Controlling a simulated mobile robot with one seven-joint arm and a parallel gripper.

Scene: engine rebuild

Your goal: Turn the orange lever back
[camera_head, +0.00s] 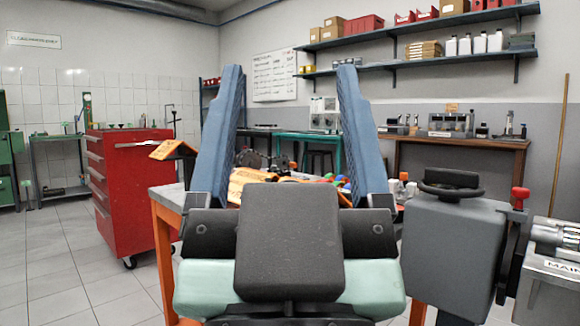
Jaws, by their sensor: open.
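My gripper (290,72) fills the middle foreground. Its two long blue fingers point up and away, wide apart, with nothing between them. Beyond its base, partly hidden, are orange-yellow parts (262,177) on a bench. An orange plate-like piece (174,149) with a dark underside stands left of the left finger, apart from it. I cannot tell whether either of these is the orange lever. A red-knobbed lever (520,196) stands on the grey machine at the right, clear of my gripper.
The bench (164,196) with an orange frame is mostly hidden behind my gripper. A red tool cabinet (129,190) stands at the left. A grey machine (452,245) with a black handwheel (451,184) is close at the right. Tiled floor (65,265) is free at the front left.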

